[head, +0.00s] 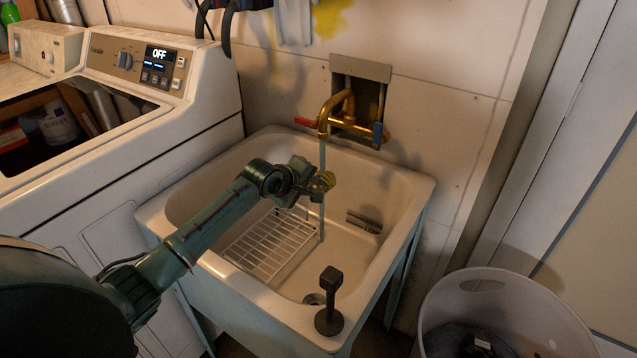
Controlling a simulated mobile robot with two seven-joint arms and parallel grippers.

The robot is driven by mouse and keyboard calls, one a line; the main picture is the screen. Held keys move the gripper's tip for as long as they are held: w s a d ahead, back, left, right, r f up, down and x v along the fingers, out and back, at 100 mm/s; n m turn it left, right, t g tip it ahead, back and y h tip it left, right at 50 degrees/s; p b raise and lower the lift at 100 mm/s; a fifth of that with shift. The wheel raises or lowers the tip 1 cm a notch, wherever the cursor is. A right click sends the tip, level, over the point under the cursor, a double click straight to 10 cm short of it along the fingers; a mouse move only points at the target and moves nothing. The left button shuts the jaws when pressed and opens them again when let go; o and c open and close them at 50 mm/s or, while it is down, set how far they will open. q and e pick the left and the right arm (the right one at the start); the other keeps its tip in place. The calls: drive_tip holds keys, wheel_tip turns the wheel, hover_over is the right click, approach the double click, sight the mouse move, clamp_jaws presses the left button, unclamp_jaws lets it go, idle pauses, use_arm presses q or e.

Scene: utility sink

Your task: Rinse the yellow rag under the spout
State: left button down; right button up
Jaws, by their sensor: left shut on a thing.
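My left gripper (316,184) is over the sink basin, shut on the yellow rag (327,179), which shows as a small crumpled bit at its fingertips. Most of the rag is hidden by the gripper. The brass spout (325,118) sticks out from the wall above it. A thin stream of water (322,150) falls from the spout to the gripper's tip and shows again below it, down to the basin floor. The rag is at the stream; I cannot tell how much of it is wetted. My right gripper is not in view.
The white sink (415,186) holds a wire rack (268,246) at left. A black upright fixture (329,300) stands on its front rim. Red (305,122) and blue (378,134) handles flank the spout. A washer (205,85) stands left, a bin (520,290) right.

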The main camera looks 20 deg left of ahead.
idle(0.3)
use_arm(q)
drive_tip(key=s+a+p, duration=0.1)
drive_tip(key=s+p, duration=0.9)
drive_tip(key=s, duration=0.2)
drive_tip(key=shift+a+p, duration=0.3)
drive_tip(key=shift+a, duration=0.05)
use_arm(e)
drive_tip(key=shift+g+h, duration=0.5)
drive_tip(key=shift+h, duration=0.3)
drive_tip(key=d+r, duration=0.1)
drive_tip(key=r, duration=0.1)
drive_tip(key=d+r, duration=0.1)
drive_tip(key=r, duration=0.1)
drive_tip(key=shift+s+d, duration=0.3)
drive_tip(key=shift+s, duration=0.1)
